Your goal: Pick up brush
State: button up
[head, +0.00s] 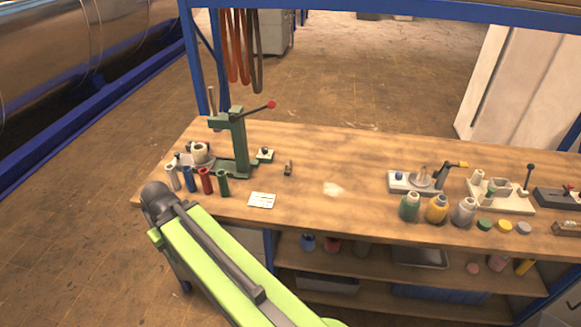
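I cannot make out a brush for certain. A small dark and tan object (288,168) stands near the middle left of the wooden workbench (320,217); it is too small to tell what it is. A brown block-like object (567,228) lies at the bench's far right front and is partly cut off by the picture edge. My green arm reaches up from the bottom to a dark joint at the bench's left front corner. My gripper is not in view.
A green press (236,145) with a red-knobbed lever stands at the back left, with several coloured tubes (206,181) in front. A white card (262,200) lies nearby. Several bottles (437,208) and fixtures (501,196) crowd the right. The bench middle is mostly clear.

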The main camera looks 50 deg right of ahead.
aim_at(288, 168)
jog(key=u, duration=0.05)
jog(key=i, duration=1)
jog(key=z, duration=0.05)
